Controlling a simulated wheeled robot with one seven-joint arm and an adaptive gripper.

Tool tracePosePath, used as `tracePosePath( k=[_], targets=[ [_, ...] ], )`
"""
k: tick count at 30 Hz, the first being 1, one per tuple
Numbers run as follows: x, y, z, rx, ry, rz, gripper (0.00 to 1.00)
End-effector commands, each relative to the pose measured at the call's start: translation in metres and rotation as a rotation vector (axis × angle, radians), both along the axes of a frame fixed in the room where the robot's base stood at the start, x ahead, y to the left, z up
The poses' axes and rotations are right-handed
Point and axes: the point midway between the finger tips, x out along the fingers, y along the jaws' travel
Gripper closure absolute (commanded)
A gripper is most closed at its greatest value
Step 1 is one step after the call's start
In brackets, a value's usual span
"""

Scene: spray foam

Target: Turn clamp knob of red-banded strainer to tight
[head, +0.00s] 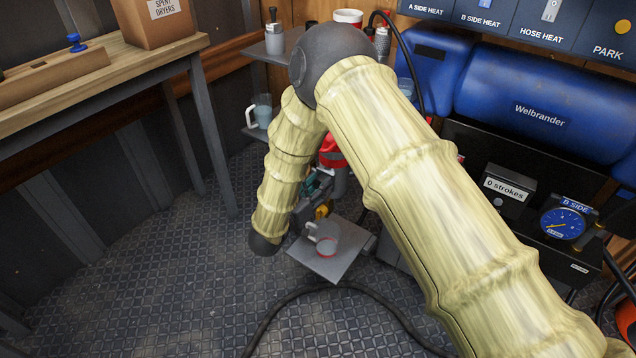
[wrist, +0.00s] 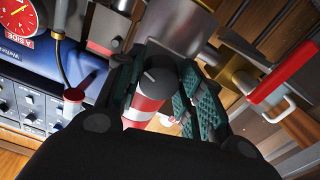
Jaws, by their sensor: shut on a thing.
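The red-banded strainer (head: 332,152) shows in the head view partly behind my arm. In the wrist view its grey clamp knob (wrist: 157,80), with a pale line on its face, sits above a red-and-white banded body (wrist: 147,108). My gripper (wrist: 163,88) has its teal-padded fingers on either side of the knob and is shut on it. In the head view my gripper (head: 316,188) is mostly hidden by my arm. What the knob's pale line points to cannot be read.
A red-handled valve (wrist: 280,75) is close on the right in the wrist view. Blue Welbrander tanks (head: 530,105) and a gauge (head: 563,223) stand right. Open floor (head: 150,270) lies left.

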Motion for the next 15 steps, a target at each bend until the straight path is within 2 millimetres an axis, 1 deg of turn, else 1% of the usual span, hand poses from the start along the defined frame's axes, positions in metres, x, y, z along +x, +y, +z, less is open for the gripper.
tracePosePath(
  k=[2, 15],
  targets=[
    [-0.0009, -0.0013, 0.0037, -0.055, 0.038, -0.001, 0.86],
    [-0.0013, -0.0020, 0.0035, -0.406, 0.267, -0.002, 0.86]
  ],
)
